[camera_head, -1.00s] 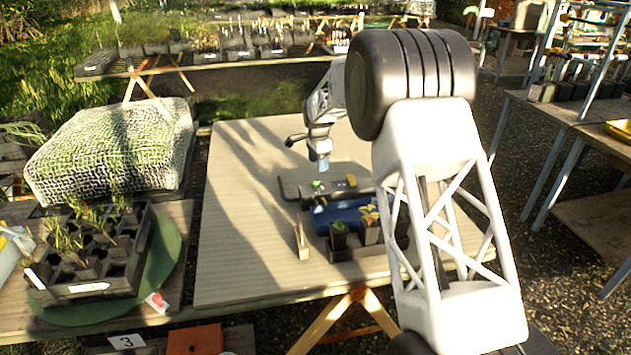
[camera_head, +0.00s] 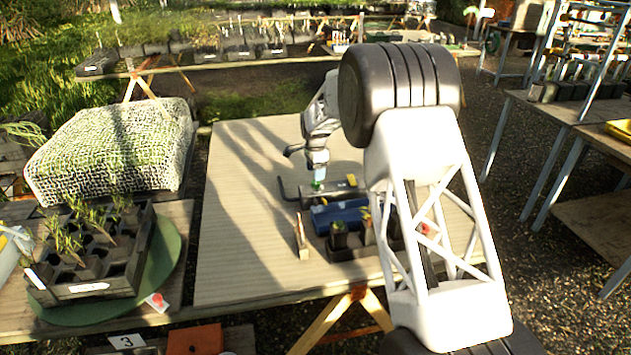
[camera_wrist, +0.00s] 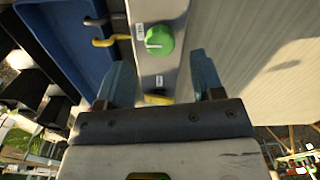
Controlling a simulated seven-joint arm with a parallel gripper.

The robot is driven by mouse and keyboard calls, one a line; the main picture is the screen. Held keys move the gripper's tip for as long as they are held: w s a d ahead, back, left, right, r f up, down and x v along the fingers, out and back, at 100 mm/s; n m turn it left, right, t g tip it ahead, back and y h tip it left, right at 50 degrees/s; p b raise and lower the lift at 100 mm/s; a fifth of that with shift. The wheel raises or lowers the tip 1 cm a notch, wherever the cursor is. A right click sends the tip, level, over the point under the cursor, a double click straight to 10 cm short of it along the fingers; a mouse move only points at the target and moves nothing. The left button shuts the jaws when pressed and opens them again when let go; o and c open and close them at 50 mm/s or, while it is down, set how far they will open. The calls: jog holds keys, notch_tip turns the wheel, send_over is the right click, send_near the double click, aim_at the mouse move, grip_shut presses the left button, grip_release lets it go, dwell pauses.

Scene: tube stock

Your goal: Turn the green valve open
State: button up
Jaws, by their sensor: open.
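The green valve (camera_wrist: 160,40) is a round green knob with a pale pointer mark, on a grey metal bar with small white labels. In the wrist view it lies ahead of my gripper (camera_wrist: 165,80), roughly centred between the two open fingers and apart from them. A yellow handle (camera_wrist: 158,99) on the same bar shows nearer the palm, between the fingers. In the head view my gripper (camera_head: 318,178) points down right at the green knob (camera_head: 317,186); whether it touches cannot be told there. The label text is too small to read.
A blue tray (camera_head: 340,214) lies just in front of the bar, with small dark pots (camera_head: 340,240) before it. Another yellow handle (camera_wrist: 104,42) shows beside the bar in the wrist view. The left part of the wooden table (camera_head: 245,230) is clear.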

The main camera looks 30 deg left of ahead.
aim_at(316, 185)
jog(key=shift+f, duration=2.25)
jog(key=c, duration=0.9)
